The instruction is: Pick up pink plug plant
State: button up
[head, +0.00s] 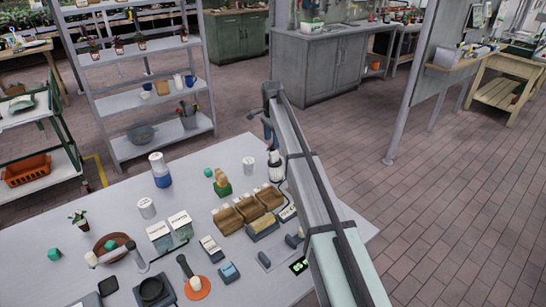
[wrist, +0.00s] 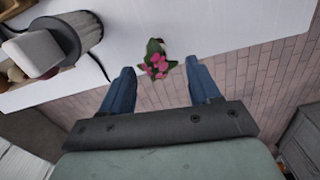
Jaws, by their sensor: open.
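The pink plug plant (wrist: 155,64), a small clump of pink blooms with green leaves, shows in the wrist view near the edge of the white table. I cannot make it out in the head view, where my arm covers part of the table. My gripper (wrist: 160,68) is open, its two blue fingers on either side of the plant in the picture, with nothing held. I cannot tell how far above the plant it is. In the head view my gripper (head: 268,133) is over the table's far edge.
A dark-and-white cylindrical item (head: 275,168) with a cord stands close to my gripper; it also shows in the wrist view (wrist: 78,38). The table (head: 110,208) holds bottles, boxes, bowls and tools. A grey shelf (head: 110,80) stands behind. Brick floor lies beyond the table edge.

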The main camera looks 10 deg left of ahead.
jog(key=shift+s+d+f, duration=0.1)
jog(key=shift+d+f, duration=0.05)
jog(key=shift+f, duration=1.35)
jog(key=shift+s+d+f, duration=0.1)
jog(key=shift+f, duration=1.35)
jog(key=shift+c, duration=0.3)
jog(key=c, duration=1)
jog(key=shift+o, duration=0.2)
